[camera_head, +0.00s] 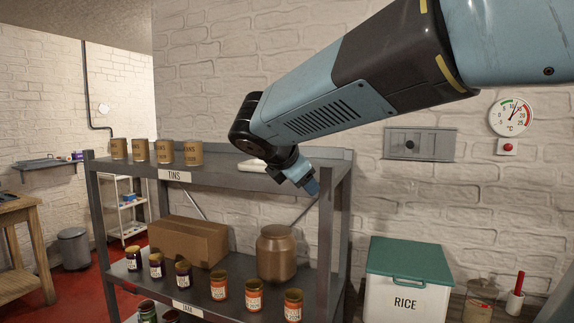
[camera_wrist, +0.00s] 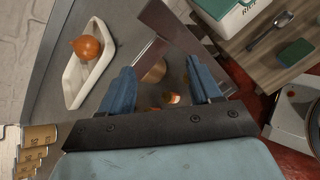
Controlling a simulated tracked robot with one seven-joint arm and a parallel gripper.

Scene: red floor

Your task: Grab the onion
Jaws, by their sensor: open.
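An orange-brown onion (camera_wrist: 88,47) lies in a shallow white tray (camera_wrist: 73,82) in the wrist view. The tray sits on the grey top shelf (camera_wrist: 125,30). In the head view, only part of the white tray (camera_head: 252,165) shows on the top shelf; the onion is hidden there behind my arm. My gripper (camera_wrist: 162,78) is open and empty, with its blue fingers apart. In the wrist view the onion is up and left of the fingers, clear of them. In the head view my gripper (camera_head: 313,187) is at the right end of the top shelf, fingers pointing down.
Several tins (camera_head: 165,152) line the left of the top shelf. The lower shelf holds a cardboard box (camera_head: 188,241), a brown pot (camera_head: 276,252) and several jars (camera_head: 254,295). The shelf's right post (camera_head: 326,235) stands below my gripper. A rice bin (camera_head: 407,280) stands at the right.

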